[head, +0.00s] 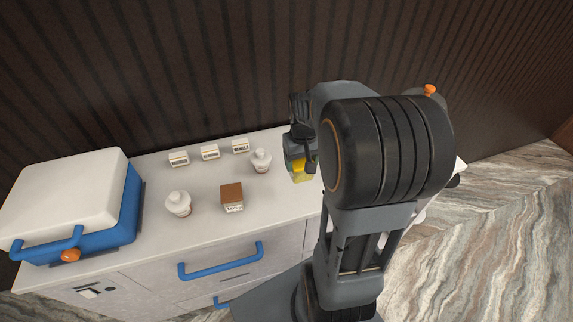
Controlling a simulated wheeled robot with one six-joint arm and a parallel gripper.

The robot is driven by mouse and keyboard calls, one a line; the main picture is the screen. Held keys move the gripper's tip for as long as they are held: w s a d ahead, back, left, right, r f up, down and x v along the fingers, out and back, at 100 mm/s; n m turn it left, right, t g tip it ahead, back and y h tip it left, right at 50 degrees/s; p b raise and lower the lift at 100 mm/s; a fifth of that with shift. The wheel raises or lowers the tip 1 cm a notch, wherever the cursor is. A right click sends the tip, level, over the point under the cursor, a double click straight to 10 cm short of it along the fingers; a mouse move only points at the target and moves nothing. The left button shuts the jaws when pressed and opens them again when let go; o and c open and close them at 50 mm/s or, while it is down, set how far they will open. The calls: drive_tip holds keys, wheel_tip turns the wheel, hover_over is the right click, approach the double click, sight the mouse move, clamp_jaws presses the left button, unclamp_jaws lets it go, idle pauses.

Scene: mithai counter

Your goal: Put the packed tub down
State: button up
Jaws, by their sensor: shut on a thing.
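My gripper (299,152) is over the right part of the white counter, partly hidden by my arm. It is shut on a small yellow tub (302,173), whose lower yellow part shows below the fingers. The tub appears close to the counter top, but I cannot tell whether it touches. Its right side and contents are hidden.
On the counter (207,228) stand two white lidded jars (178,204) (261,161), a brown-topped box (232,196) and three label cards (210,152) at the back. A blue and white cooler (75,205) fills the left end. Clear counter lies around the brown-topped box.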

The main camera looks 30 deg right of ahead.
drive_tip(key=shift+w+f+p, duration=0.5)
drive_tip(key=shift+w+f, duration=2.85)
drive_tip(key=shift+f, duration=0.1)
drive_tip(key=shift+f+p, duration=0.4)
drive_tip(key=shift+f, duration=1.05)
drive_tip(key=shift+f, duration=0.2)
drive_tip(key=o, duration=0.9)
drive_tip(key=shift+r, duration=0.15)
